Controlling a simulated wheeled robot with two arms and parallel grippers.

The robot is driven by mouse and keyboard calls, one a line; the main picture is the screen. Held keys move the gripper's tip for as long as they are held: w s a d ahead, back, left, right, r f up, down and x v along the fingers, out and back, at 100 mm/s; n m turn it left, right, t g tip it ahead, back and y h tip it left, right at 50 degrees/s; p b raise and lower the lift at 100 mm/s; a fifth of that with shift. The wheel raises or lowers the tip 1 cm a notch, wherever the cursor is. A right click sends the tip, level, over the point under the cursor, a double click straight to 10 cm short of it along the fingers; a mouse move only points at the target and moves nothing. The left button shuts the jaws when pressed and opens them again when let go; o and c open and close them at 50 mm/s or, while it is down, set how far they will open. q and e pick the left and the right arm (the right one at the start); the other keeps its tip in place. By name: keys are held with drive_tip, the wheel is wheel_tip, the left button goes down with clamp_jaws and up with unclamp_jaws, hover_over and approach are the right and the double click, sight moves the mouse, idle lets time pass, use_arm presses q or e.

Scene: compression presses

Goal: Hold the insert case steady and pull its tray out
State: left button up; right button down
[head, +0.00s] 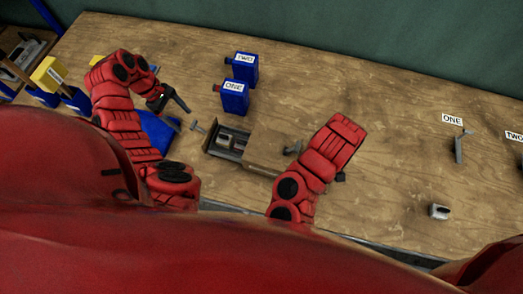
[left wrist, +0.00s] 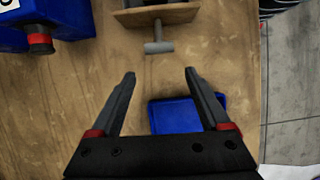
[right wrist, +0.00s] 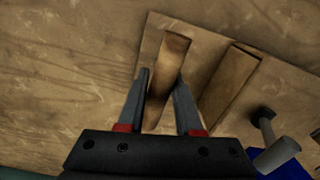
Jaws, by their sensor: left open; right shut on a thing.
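The insert case (head: 268,150) is a pale wooden box lying on the workbench. At its left, the tray (head: 207,150) shows as a dark open compartment with grey inserts (head: 230,139). My right gripper (right wrist: 162,80) is shut on a raised wooden fin (right wrist: 172,55) on the case. My right forearm partly covers the case in the head view.
Blue boxes marked ONE (head: 233,98) and TWO (head: 244,68) stand behind the case. A blue flat piece (left wrist: 178,116) lies near my left gripper. A small white-grey block (head: 439,211) sits at the right. The bench's middle right is mostly clear.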

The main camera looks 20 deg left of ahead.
use_arm(q)
drive_tip(key=a, duration=0.8)
drive_tip(key=shift+w+a, duration=0.25)
drive_tip(key=shift+a, duration=0.15)
use_arm(e)
drive_tip(key=c, duration=0.5)
unclamp_jaws()
